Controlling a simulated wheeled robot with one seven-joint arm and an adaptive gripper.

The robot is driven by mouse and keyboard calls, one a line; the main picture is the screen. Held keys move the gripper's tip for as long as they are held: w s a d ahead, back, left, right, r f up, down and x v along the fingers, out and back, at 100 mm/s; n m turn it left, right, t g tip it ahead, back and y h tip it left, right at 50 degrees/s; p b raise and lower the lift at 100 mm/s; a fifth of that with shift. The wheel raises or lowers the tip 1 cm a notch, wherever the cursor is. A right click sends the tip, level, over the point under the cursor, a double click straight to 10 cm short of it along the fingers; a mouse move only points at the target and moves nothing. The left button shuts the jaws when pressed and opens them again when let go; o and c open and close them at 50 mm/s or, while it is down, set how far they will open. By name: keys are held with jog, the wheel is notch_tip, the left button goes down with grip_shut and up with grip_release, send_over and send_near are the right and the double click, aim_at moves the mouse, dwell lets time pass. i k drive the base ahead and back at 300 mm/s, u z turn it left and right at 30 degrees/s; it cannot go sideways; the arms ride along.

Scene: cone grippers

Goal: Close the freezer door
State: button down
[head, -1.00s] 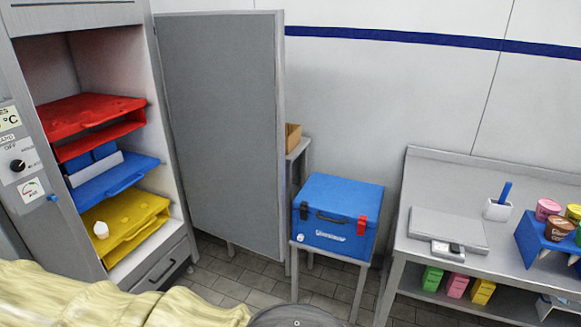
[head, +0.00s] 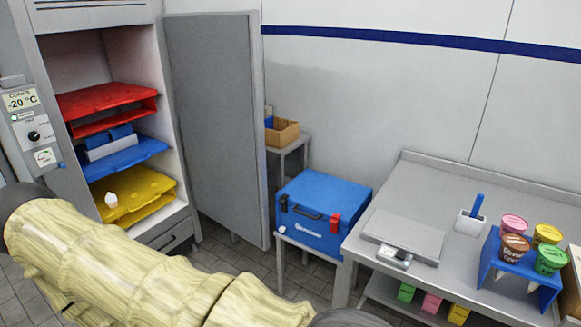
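The freezer stands at the left of the head view. Its grey door (head: 213,125) is hinged on the right side of the opening and stands wide open. Inside are a red shelf (head: 105,101), a blue shelf (head: 125,158) and a yellow shelf (head: 135,195). A small white item (head: 111,200) is on the yellow shelf, and blue and white items (head: 111,145) are on the blue one. My arm in a pale yellow cover crosses the lower left, in front of the freezer's base. My gripper is out of the picture.
A blue cool box (head: 318,212) stands on a small stand right of the door, with a cardboard box (head: 281,132) on a stand behind. A steel table (head: 455,180) at right holds a scale (head: 402,240) and several tubs. Tiled floor shows between.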

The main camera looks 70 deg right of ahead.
aim_at(215, 57)
jog(key=z, duration=1.4)
